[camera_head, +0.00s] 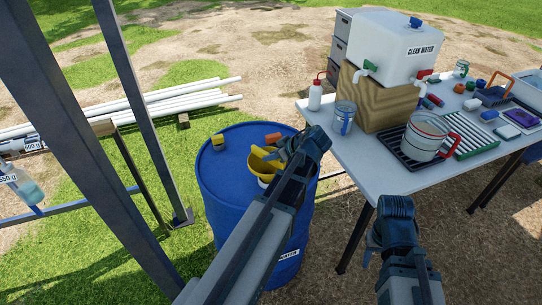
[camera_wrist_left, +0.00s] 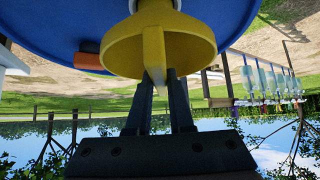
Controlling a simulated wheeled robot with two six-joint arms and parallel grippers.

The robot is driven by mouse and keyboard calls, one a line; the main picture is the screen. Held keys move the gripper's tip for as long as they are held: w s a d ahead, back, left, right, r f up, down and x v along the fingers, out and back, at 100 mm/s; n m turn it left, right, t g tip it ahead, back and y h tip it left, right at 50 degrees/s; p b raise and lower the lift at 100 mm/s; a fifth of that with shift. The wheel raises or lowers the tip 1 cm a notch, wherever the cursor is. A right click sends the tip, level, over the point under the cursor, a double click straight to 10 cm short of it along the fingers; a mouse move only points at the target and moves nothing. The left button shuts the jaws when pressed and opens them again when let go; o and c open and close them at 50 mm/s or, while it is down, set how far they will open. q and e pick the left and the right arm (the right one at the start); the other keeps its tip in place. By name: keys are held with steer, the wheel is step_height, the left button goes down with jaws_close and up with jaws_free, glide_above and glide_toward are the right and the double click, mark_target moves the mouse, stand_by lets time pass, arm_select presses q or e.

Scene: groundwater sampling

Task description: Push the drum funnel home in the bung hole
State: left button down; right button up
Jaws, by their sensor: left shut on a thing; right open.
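The blue drum (camera_head: 222,190) stands upright left of the table. The yellow drum funnel (camera_head: 258,166) is over its top, and its wide rim also shows in the left wrist view (camera_wrist_left: 120,54). My left gripper (camera_head: 284,150) is shut on a yellow tab of the funnel, between its two fingers in the left wrist view (camera_wrist_left: 158,95). A white part shows beside the funnel's lower side. The bung hole is hidden, so I cannot tell how deep the funnel sits. My right gripper (camera_head: 394,218) is open and empty, in front of the table.
A yellow cap (camera_head: 217,142) and an orange piece (camera_head: 273,138) are on the drum top. A metal post stands left of the drum.

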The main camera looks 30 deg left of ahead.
arm_select(q)
steer(key=shift+f+b, duration=0.3)
steer(key=shift+f, duration=0.05)
steer(key=c, duration=0.7)
jaws_free()
steer(key=p+v, duration=0.9)
steer(key=v, duration=0.4)
steer(key=shift+s+d+r+p, duration=0.1)
steer(key=shift+d+r+p, duration=0.15)
steer(key=shift+r+p, duration=0.1)
steer(key=shift+f, duration=0.1)
steer(key=s+d+f+m+h, duration=0.2)
steer(key=s+d+m, duration=0.2)
steer(key=d+m, duration=0.2)
steer(key=s+d+f+m+g+h, duration=0.1)
steer(key=s+d+f+m+h, duration=0.1)
steer(key=s+d+m, duration=0.3)
steer(key=s+d+f+m+h, duration=0.2)
steer(key=s+d+m, duration=0.3)
steer(key=d+m, duration=0.3)
steer(key=shift+s+d+f+m+g+h, duration=0.1)
steer(key=shift+m+g+h, duration=0.1)
steer(key=shift+h, duration=0.25)
steer(key=shift+s+d+f+m+g+h, duration=0.1)
steer(key=shift+f+m+g+h, duration=0.1)
steer(key=shift+h, duration=0.25)
